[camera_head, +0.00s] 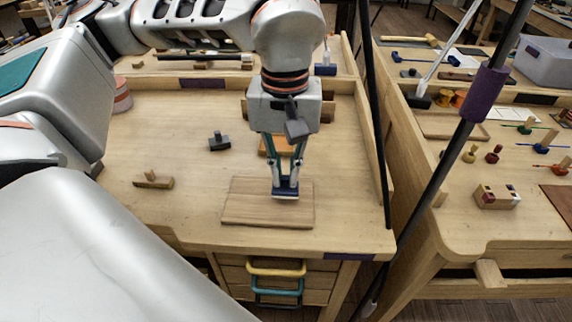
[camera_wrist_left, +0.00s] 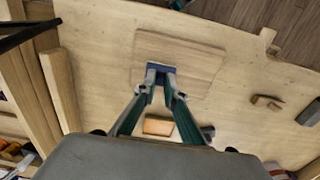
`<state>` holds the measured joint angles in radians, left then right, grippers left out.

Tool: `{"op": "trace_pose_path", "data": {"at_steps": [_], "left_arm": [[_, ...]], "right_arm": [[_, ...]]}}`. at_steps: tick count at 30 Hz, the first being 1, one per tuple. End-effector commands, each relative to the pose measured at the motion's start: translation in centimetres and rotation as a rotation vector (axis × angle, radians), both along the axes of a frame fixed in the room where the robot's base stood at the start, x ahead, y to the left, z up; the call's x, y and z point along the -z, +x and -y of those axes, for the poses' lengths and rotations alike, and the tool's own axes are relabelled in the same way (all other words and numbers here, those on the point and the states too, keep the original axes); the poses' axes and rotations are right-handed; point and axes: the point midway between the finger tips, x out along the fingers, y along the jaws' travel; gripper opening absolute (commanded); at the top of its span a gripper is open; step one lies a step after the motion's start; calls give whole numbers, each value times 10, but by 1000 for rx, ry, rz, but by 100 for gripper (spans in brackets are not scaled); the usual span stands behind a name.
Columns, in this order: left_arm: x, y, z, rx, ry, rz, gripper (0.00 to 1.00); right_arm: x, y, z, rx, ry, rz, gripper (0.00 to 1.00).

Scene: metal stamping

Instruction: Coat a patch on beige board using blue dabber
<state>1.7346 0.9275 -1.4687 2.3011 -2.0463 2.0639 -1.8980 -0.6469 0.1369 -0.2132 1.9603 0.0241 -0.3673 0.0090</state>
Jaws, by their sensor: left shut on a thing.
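The beige board (camera_head: 250,209) lies flat on the workbench near its front edge, and it also shows in the left wrist view (camera_wrist_left: 199,60). My left gripper (camera_head: 286,181) points down over the board's right half and is shut on the blue dabber (camera_head: 284,193). The dabber also shows between the fingertips in the left wrist view (camera_wrist_left: 160,68). Its pale underside is at or just above the board; I cannot tell whether it touches. No coated patch is visible on the bare wood. My right gripper is in neither view.
An orange-brown block (camera_head: 269,146) sits behind the board. A dark grey block with a knob (camera_head: 219,142) and a wooden tool (camera_head: 153,180) lie to the left. A raised rim (camera_head: 372,140) and dark poles stand right.

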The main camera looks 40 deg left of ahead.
Motion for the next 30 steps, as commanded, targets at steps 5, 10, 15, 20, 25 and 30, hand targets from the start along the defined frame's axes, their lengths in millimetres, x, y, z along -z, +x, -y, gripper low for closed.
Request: {"op": "trace_pose_path", "data": {"at_steps": [5, 10, 15, 20, 25, 30], "left_arm": [[8, -8, -15, -5, 0, 1, 0], [7, -20, -33, -4, 0, 1, 0], [7, -28, -46, -2, 0, 0, 0], [8, -32, -52, 0, 0, 0, 0], [8, -33, -53, 0, 0, 0, 0], [8, -33, -53, 0, 0, 0, 0]], "right_arm": [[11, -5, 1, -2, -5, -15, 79], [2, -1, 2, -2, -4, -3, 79], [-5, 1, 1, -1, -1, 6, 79], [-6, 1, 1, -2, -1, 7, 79], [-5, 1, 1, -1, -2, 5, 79], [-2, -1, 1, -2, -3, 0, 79]]}}
